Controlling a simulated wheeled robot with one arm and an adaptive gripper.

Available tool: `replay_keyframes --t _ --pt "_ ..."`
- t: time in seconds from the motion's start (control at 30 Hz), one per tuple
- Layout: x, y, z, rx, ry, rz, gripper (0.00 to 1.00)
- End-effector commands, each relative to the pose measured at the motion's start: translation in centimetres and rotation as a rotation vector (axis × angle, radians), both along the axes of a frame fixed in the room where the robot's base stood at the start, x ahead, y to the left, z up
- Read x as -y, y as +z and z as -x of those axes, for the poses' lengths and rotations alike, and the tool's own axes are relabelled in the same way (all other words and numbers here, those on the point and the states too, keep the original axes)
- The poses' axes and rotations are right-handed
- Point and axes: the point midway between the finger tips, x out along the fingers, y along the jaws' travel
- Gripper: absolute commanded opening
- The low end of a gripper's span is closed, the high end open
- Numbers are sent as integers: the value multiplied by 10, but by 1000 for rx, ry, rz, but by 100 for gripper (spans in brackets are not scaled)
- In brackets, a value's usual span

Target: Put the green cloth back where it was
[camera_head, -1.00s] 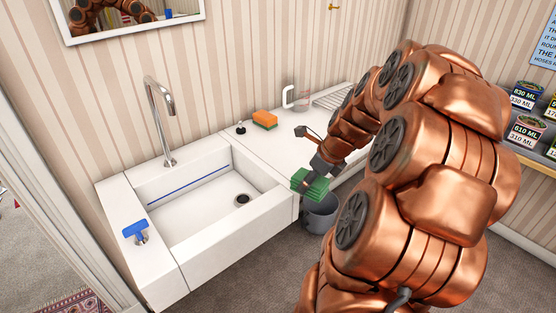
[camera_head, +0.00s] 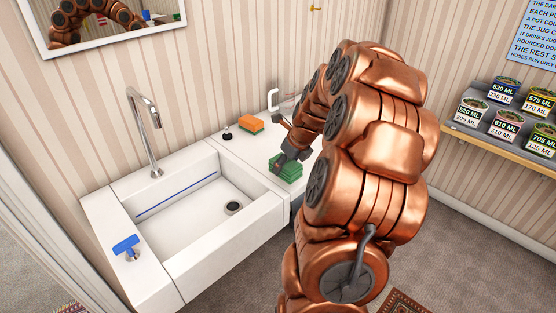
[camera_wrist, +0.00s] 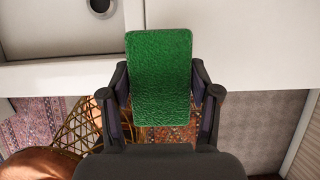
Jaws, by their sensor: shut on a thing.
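The green cloth (camera_head: 286,167) is a folded, blocky bundle held in my gripper (camera_head: 292,155), over the front part of the white counter just right of the sink. In the wrist view the cloth (camera_wrist: 160,75) sits between the two dark fingers of my gripper (camera_wrist: 161,92), overlapping the counter's front edge. I cannot tell whether the cloth touches the counter.
The white sink (camera_head: 190,255) with its tall tap (camera_head: 147,130) and blue-handled valve (camera_head: 126,245) is on the left. An orange sponge (camera_head: 251,124) lies on the counter behind the cloth. A white jug (camera_head: 272,98) stands further back. A shelf of labelled tins (camera_head: 506,124) is at right.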

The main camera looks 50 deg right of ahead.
Motion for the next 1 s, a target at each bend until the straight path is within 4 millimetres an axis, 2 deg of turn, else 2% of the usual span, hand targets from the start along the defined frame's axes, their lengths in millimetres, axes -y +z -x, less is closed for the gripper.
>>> replay_keyframes --t 0.2,0.4,0.67,0.9,1.0 --pt "13 -2 -31 0 2 1 34" --pt "23 -3 -51 3 -1 2 34" --pt "25 -10 -56 -1 0 0 34" --pt "24 -37 -56 -1 0 -3 34" --pt "25 -41 -55 -1 1 -1 34"
